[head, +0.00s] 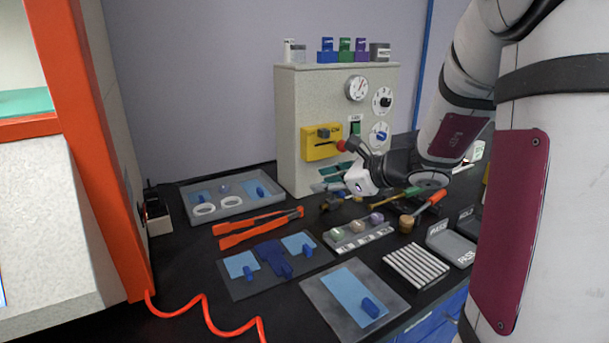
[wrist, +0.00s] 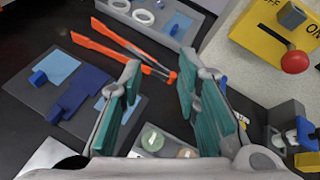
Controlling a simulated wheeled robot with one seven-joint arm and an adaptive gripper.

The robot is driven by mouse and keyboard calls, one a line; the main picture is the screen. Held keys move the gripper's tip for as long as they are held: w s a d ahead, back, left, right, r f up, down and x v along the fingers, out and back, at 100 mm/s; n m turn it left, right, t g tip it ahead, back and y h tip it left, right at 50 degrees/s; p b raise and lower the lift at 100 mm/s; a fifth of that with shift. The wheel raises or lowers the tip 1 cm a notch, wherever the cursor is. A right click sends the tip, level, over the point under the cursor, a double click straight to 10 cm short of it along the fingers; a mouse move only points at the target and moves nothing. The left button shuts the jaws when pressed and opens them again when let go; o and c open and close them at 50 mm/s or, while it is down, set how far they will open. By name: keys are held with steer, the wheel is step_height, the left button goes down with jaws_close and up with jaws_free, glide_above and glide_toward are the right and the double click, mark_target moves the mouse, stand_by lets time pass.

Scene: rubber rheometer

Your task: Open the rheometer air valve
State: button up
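The air valve is a yellow box (head: 313,150) on the lower front of the pale rheometer cabinet (head: 287,120). A red ball knob (head: 341,145) stands out from its right side. In the wrist view the yellow box (wrist: 262,38) is at the upper right, marked OFF and ON, with a grey block on its face. The red knob (wrist: 295,62) shows there nearer the ON mark. My gripper (wrist: 160,65) is open and empty, with teal pads. In the head view my gripper (head: 328,178) is below the valve, apart from the knob, partly hidden by its own wrist.
Below lie a grey tray with white rings (head: 233,209), orange tongs (head: 255,228), a blue-sheet mat (head: 243,290) and a sample rack (head: 358,240). Dials and a green switch are on the cabinet. An orange frame (head: 100,160) stands at left.

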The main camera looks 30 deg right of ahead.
steer(key=s+a+r+n+g+y+p, duration=0.1)
steer(key=s+a+r+n, duration=0.3)
steer(key=a, duration=0.4)
steer(key=shift+n+g+y+p, duration=0.4)
steer(key=shift+n+g+p, duration=0.1)
steer(key=shift+n+p, duration=0.1)
steer(key=shift+w+f, duration=0.1)
steer(key=shift+f, duration=0.05)
